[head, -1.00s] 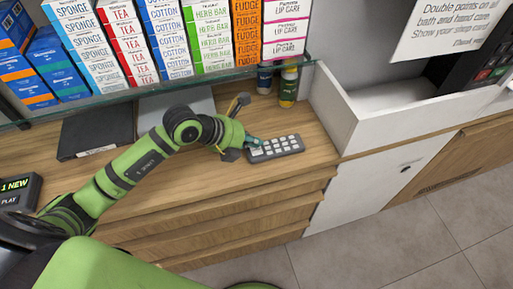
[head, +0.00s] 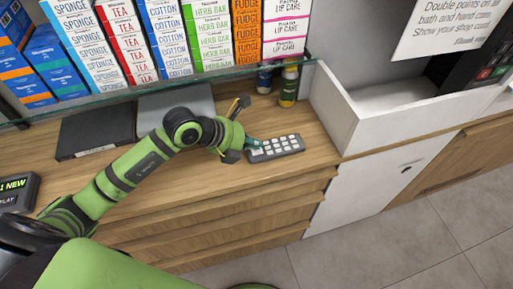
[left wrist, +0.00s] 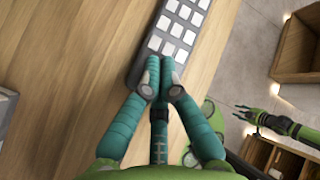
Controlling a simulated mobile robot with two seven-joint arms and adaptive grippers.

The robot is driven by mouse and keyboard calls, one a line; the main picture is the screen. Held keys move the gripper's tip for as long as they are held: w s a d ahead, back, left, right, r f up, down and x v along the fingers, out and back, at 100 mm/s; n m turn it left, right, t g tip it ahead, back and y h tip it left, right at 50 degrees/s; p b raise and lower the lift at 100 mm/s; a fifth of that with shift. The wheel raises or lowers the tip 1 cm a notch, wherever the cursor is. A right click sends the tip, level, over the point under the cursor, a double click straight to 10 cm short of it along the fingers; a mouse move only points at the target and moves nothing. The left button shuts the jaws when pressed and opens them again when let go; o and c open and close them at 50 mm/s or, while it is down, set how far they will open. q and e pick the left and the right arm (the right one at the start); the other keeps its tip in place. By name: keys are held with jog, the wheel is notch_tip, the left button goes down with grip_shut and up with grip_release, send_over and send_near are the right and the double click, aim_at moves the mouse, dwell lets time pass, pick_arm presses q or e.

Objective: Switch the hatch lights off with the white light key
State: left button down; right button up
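A dark grey key panel (head: 262,156) with several pale square keys lies on the wooden counter; it also shows in the left wrist view (left wrist: 141,66). I cannot read any marking that tells the white light key from the others. My left gripper (head: 250,143) is at the panel's left end. In the left wrist view its teal fingers (left wrist: 159,72) are together, with nothing seen between them, and the tips overlap the near keys. I cannot tell whether they touch a key. My right gripper (left wrist: 240,113) shows small at the right of that view, its opening unclear.
A glass shelf (head: 150,93) with stacked boxes runs above the counter. Two small bottles (head: 288,87) stand behind the panel. A white open-topped bin (head: 385,118) is to the right. A dark flat device (head: 95,134) lies at the left.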

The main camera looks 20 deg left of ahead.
aim_at(253, 150)
pick_arm(q)
jog(key=shift+f, duration=0.2)
jog(key=shift+r, duration=0.1)
jog(key=shift+r+p, duration=0.4)
jog(key=shift+r, duration=0.2)
notch_tip(253, 150, up, 6)
jog(key=p, duration=0.4)
jog(key=shift+p, duration=0.4)
dwell(1.2)
